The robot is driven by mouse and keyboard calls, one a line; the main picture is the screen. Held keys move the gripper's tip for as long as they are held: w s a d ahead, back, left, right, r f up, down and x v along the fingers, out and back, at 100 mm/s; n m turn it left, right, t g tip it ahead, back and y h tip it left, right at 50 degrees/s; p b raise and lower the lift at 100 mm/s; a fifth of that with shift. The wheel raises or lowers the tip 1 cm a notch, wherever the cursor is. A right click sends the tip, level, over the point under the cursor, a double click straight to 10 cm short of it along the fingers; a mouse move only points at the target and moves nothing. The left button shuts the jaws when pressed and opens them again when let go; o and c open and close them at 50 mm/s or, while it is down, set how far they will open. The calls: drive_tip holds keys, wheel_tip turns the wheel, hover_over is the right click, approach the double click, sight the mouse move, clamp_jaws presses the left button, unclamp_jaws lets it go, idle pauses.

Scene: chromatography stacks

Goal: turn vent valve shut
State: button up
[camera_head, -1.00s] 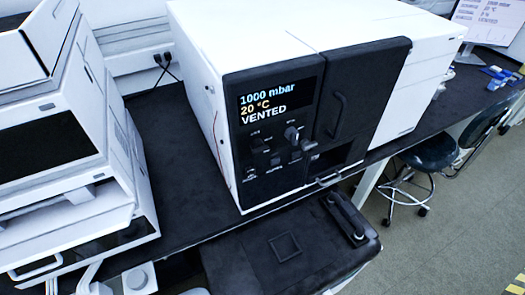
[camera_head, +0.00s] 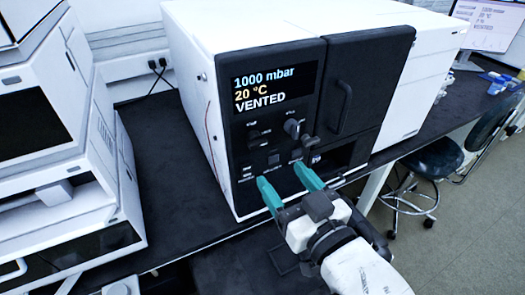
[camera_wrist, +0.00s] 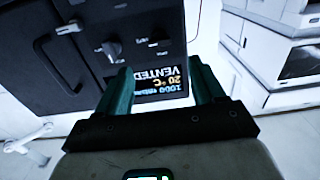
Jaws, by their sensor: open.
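The instrument's black control panel (camera_head: 262,165) carries small dark knobs below its display. One lever-like knob (camera_head: 291,128) is at the upper right and another knob (camera_head: 253,135) at the upper left. Both show upside down in the wrist view, as a larger lever (camera_wrist: 112,50) and a smaller knob (camera_wrist: 157,43). Their labels are too small to read, so I cannot tell which is the vent valve. My gripper (camera_head: 285,177) has teal fingers, open and empty, in front of and below the knobs. The fingers also show in the wrist view (camera_wrist: 160,75).
The display (camera_head: 273,88) reads 1000 mbar, 20 °C, VENTED. A black door with a handle (camera_head: 340,108) is right of the panel. Another white instrument (camera_head: 50,130) stands at left. A stool (camera_head: 430,165) is at right. Dark bench top lies between the instruments.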

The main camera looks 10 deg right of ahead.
sight(259, 146)
drive_tip(key=p+x, duration=0.1)
drive_tip(key=x, duration=0.8)
drive_tip(key=shift+w+f, duration=0.1)
drive_tip(key=c, duration=1.1)
drive_tip(key=shift+o, duration=0.2)
